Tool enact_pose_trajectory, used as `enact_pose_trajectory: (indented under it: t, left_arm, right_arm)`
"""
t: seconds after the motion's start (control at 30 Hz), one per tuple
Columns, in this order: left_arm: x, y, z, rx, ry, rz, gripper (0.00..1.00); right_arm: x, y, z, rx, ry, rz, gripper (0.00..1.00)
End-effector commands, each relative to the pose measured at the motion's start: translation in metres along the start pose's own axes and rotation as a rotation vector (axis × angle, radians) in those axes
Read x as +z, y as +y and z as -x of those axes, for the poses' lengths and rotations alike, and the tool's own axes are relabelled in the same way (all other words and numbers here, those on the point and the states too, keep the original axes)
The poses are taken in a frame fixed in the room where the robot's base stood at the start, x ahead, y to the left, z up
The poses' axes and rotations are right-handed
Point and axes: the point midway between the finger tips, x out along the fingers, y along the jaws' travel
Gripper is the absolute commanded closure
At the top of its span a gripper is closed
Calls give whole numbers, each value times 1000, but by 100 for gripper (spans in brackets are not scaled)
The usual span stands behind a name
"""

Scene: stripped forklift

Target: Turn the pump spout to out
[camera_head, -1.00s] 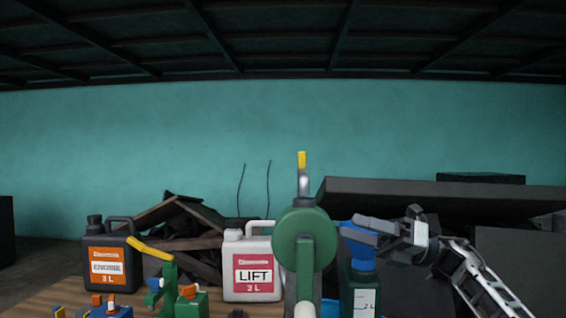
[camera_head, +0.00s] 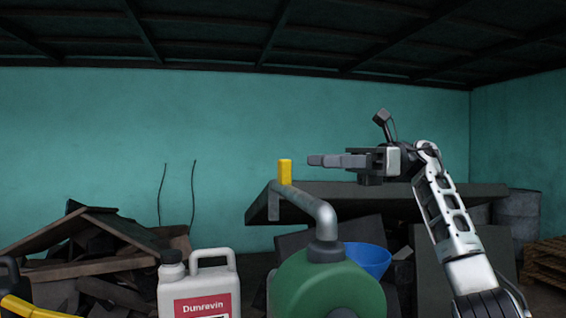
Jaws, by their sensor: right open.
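The pump is a round green body (camera_head: 330,285) at the bottom centre, its lower part cut off by the frame. Its grey spout (camera_head: 303,198) rises from a dark collar on top, bends, and runs up and left to a short downturned end. A yellow tab (camera_head: 285,172) stands upright near the spout's far end. My right gripper (camera_head: 314,161) is open, its fingers level and pointing left. In the picture it lies just right of the yellow tab, with a gap between; the depth between them is unclear. My left gripper is not in view.
A blue funnel (camera_head: 367,259) shows behind the pump at right. A white jug (camera_head: 199,285) stands left of the pump, and a yellow lever (camera_head: 30,307) shows at lower left. A dark slab (camera_head: 400,197) and a scrap pile (camera_head: 95,240) lie behind.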

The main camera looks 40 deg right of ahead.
Motion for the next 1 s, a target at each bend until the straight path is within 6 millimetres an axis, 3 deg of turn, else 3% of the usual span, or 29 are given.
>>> enact_pose_trajectory:
  t: [0.2, 0.4, 0.8, 0.87, 1.0]
  left_arm:
    - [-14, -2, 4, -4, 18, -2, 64]
    - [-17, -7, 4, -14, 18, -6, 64]
    - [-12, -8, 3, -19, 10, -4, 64]
    - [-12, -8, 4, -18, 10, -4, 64]
    - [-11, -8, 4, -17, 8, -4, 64]
  right_arm:
    - [2, 0, -47, 3, 0, -1, 46]
    - [2, 0, -72, 1, -1, -2, 46]
    - [0, 0, -81, 0, 0, -2, 46]
    - [0, 0, -80, 0, 0, -2, 57]
    - [0, 0, -80, 0, 0, -1, 96]
